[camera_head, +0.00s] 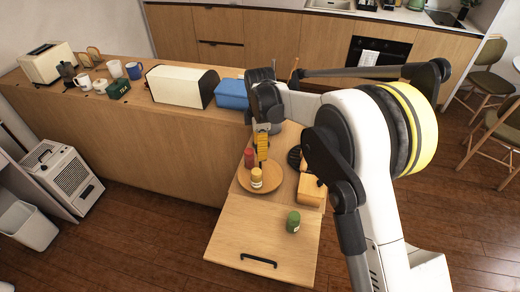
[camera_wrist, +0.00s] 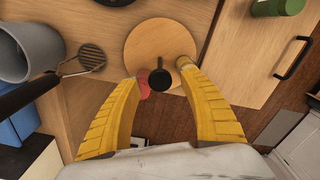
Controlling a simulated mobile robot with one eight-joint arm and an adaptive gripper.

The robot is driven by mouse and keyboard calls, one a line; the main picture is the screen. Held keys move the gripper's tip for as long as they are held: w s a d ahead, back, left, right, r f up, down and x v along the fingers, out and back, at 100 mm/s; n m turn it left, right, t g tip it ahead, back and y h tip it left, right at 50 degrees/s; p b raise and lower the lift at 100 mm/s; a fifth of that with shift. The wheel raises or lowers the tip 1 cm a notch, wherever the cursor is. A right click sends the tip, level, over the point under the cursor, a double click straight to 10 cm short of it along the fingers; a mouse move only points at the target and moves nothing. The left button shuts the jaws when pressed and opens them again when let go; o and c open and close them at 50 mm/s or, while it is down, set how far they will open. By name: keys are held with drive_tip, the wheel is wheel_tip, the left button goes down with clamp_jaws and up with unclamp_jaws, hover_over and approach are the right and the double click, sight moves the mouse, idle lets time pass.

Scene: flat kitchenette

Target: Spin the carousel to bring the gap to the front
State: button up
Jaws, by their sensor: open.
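The carousel is a round wooden disc (camera_head: 272,184) on the wooden counter; it also shows in the wrist view (camera_wrist: 148,38). A dark central post with a round knob (camera_wrist: 160,78) rises from it. The disc's right side looks bare. My gripper (camera_head: 262,158) is open above the carousel, its yellow fingers either side of the knob in the wrist view.
A green jar (camera_head: 293,221) stands on the front board near a dark handle (camera_head: 258,261). A wooden block (camera_head: 310,190) is right of the carousel. A blue box (camera_head: 232,94) and a bread bin (camera_head: 180,85) stand behind.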

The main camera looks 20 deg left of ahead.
drive_tip(key=shift+f, duration=0.2)
drive_tip(key=shift+c, duration=0.6)
clamp_jaws()
drive_tip(key=shift+m, duration=0.4)
drive_tip(key=shift+m+b, duration=0.7)
drive_tip(key=shift+m, duration=2)
